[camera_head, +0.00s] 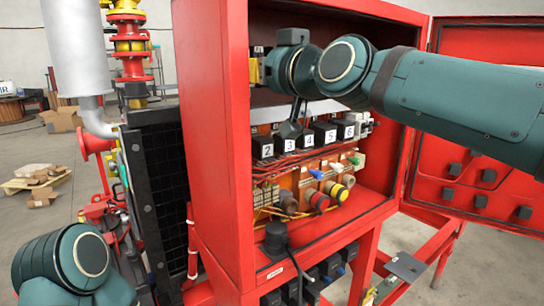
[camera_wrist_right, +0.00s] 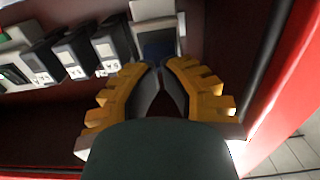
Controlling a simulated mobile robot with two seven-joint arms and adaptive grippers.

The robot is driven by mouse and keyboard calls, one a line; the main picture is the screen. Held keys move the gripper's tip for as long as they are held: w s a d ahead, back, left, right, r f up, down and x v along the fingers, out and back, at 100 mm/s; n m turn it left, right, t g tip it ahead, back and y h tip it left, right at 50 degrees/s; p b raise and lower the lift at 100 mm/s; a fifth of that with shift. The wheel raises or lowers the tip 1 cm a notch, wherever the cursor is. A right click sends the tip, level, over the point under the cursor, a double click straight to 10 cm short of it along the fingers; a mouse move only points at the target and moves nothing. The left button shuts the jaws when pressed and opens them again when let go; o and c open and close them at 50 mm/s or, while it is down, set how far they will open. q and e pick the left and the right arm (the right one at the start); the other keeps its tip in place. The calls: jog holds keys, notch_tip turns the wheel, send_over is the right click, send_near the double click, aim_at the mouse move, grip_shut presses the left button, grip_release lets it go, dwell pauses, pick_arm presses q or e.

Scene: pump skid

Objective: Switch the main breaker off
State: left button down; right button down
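The open red cabinet (camera_head: 210,120) holds a row of black numbered blocks (camera_head: 325,133). My right arm reaches in from the right and hides much of the upper inside. In the wrist view my right gripper (camera_wrist_right: 156,68) has yellow fingers whose dark pads come together near the tips; it looks shut. Just past the tips is a pale box (camera_wrist_right: 152,12) with a dark blue part (camera_wrist_right: 160,49). Contact cannot be told, and no label marks any part as the main breaker. Black labelled blocks (camera_wrist_right: 73,58) are left of the pale box. My left gripper is out of view.
The cabinet door (camera_head: 480,110) stands open at the right, behind my right arm. Coloured connectors (camera_head: 335,190) and wires sit below the numbered blocks. A dark radiator-like panel (camera_head: 160,190) stands left of the cabinet. Cardboard boxes (camera_head: 62,119) lie on the floor farther left.

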jog(key=shift+f+b, duration=0.6)
jog(key=shift+f, duration=0.1)
jog(key=v, duration=0.7)
jog(key=shift+r+p, duration=0.35)
jog(key=shift+p, duration=0.1)
dwell(0.3)
